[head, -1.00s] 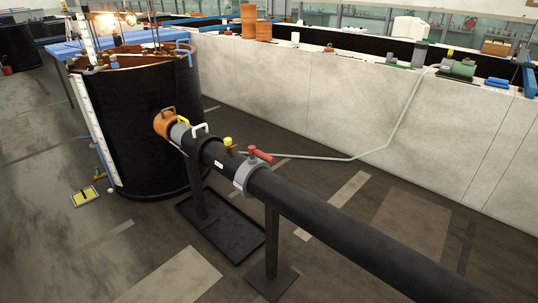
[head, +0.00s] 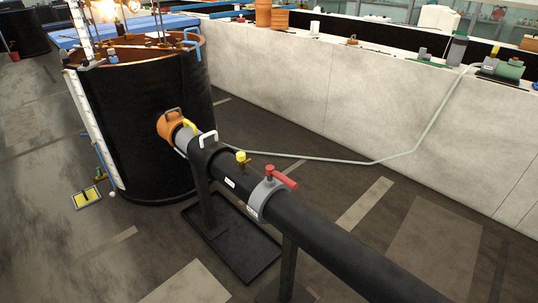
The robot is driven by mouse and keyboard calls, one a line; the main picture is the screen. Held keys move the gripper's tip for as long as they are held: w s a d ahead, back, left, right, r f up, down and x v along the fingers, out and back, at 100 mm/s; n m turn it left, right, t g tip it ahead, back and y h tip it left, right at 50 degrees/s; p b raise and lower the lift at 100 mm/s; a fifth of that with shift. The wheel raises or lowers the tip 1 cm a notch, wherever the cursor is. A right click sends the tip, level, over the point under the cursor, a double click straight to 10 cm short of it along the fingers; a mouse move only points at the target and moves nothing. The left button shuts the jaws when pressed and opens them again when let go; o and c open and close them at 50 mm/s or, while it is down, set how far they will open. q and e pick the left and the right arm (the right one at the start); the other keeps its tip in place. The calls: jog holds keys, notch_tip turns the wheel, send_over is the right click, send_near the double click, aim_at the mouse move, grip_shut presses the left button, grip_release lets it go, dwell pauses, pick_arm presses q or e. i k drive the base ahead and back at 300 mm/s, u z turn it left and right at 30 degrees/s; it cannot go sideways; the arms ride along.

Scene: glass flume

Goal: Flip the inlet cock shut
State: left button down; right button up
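A black pipe (head: 325,238) slopes from the black round tank (head: 150,110) toward the lower right. A red lever handle (head: 282,177) sits on a grey collar (head: 262,203) around the pipe and points along it, down to the right. A small yellow-topped brass fitting (head: 241,159) stands on the pipe nearer the tank. A white handle (head: 208,137) and a yellow lever (head: 189,126) are close to the orange fitting (head: 168,128) at the tank wall. I cannot tell which of these is the inlet cock. Neither gripper is in view.
A long pale wall (head: 330,90) runs behind the pipe, with devices on its top. A dark tray (head: 235,240) and pipe stands are under the pipe. A yellow floor sign (head: 86,197) lies left of the tank.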

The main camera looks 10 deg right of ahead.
aim_at(270, 173)
jog(key=z, duration=0.5)
jog(key=i, duration=1.2)
jog(key=z, duration=0.75)
